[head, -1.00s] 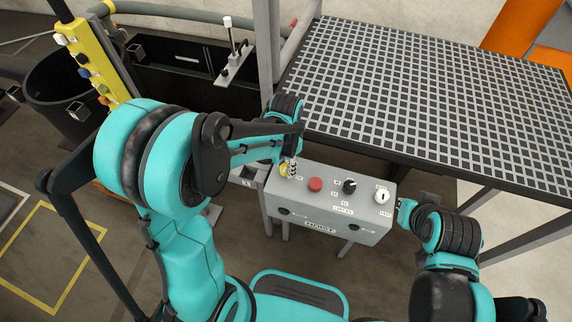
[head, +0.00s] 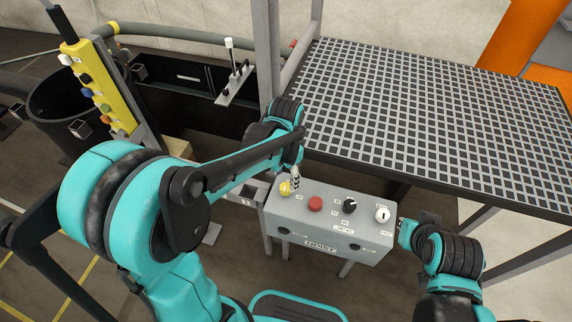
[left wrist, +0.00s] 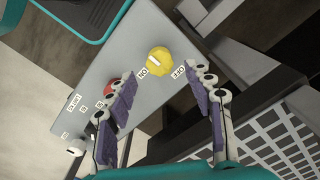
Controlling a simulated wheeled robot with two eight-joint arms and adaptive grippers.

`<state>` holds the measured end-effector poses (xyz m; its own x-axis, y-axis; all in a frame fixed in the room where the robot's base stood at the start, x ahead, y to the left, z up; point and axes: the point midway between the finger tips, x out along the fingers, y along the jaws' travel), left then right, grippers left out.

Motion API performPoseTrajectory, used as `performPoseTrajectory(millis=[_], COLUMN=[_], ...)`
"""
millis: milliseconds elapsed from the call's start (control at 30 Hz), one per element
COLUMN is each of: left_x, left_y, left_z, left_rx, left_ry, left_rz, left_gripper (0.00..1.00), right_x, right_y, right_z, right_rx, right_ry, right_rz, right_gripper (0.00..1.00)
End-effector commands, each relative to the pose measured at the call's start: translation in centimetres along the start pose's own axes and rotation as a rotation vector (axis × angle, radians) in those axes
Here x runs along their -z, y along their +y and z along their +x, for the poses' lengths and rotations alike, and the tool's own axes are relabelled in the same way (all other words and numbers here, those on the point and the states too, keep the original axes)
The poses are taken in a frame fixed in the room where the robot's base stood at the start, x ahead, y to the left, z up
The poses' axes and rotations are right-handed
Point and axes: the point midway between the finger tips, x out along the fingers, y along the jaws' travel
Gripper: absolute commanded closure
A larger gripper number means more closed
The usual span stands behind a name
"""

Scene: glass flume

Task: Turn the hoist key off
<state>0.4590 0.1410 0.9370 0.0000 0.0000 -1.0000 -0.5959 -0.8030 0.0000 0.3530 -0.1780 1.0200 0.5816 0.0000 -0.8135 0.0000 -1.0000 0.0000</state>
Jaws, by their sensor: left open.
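The grey hoist control box (head: 325,226) stands before me in the head view. Its top carries a yellow rotary knob (head: 285,188) at the left end, which also shows in the left wrist view (left wrist: 159,61) with a pale bar across it, between an ON and an OFF label. A white round key switch (head: 382,215) sits at the right end. My left gripper (head: 296,180) is beside the yellow knob; in the left wrist view its fingers (left wrist: 167,80) are spread, with the knob beyond the gap between them. My right gripper (head: 403,226) is at the box's right side; its jaws are unclear.
A red button (head: 315,204) and a black selector (head: 349,205) sit between the knob and the key switch. A grid-topped table (head: 430,110) stands behind the box. A yellow post with coloured buttons (head: 96,88) and a black bin (head: 52,104) are at the left.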

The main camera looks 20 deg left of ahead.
Motion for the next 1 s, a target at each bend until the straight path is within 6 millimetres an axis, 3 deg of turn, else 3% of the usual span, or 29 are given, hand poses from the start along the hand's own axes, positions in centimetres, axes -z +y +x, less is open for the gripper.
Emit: performPoseTrajectory(millis=[200,400,1000], left_x=[-0.1,0.0,0.0], left_y=[0.1,0.0,0.0], left_z=[-4.7,-6.9,-7.4], left_rx=[0.000,0.000,0.000], left_ry=[0.000,0.000,0.001], left_rz=[0.000,0.000,-0.001], left_gripper=[0.47,0.47,0.47], right_x=[0.0,0.0,0.0], right_y=[0.0,0.0,0.0], right_z=[0.0,0.0,0.0], right_rx=[0.000,0.000,0.000], right_ry=[0.000,0.000,0.000], right_rz=[0.000,0.000,0.000], right_gripper=[1.00,1.00,1.00])
